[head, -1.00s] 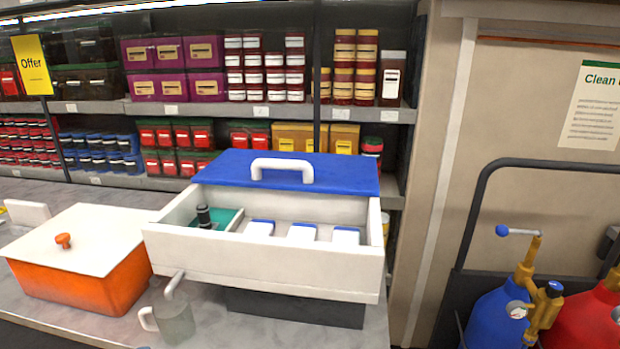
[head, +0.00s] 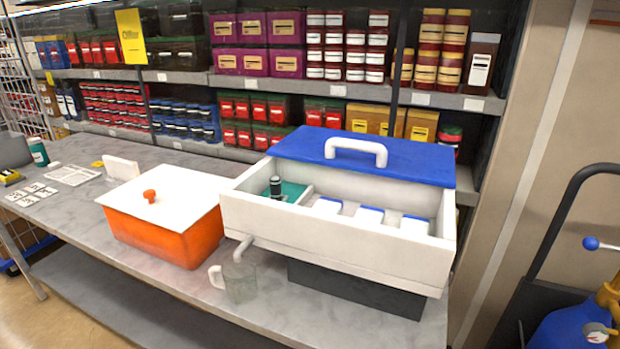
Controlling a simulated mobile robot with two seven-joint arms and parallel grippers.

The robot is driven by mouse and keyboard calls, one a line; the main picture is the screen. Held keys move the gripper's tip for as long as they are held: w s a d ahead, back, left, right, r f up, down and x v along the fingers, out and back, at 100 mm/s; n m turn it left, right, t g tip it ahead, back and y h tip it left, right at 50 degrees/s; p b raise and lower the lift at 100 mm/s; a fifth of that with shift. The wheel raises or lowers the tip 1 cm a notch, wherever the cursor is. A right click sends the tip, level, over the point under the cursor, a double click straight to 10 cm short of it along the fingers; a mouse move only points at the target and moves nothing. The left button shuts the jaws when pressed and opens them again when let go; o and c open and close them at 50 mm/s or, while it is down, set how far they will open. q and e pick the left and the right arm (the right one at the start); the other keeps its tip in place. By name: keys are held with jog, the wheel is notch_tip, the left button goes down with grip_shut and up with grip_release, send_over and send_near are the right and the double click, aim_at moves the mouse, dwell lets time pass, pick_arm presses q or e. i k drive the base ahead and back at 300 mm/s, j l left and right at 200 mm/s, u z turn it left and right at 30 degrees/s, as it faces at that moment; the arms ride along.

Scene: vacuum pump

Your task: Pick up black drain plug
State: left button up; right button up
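A small black plug-like piece (head: 275,187), which looks like the black drain plug, stands upright on a green area (head: 293,191) in the left compartment of a white box (head: 330,240). The box has a blue lid panel with a white handle (head: 356,150) at its back. Small white-and-blue blocks (head: 369,215) lie in the compartment to the right. A white spout (head: 243,247) comes out of the box's front left, above a clear mug (head: 238,283). Neither of my grippers is in view.
An orange container with a white lid (head: 170,187) stands left of the white box. The grey table (head: 110,215) is mostly clear in front of it. Stocked shelves (head: 300,88) stand behind. A blue cylinder (head: 570,330) is at the lower right.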

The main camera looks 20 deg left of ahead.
aim_at(275, 187)
jog(key=k+j, duration=0.1)
jog(key=j, duration=0.55)
jog(key=j+u, duration=0.15)
jog(key=j, duration=0.55)
jog(key=k, duration=0.05)
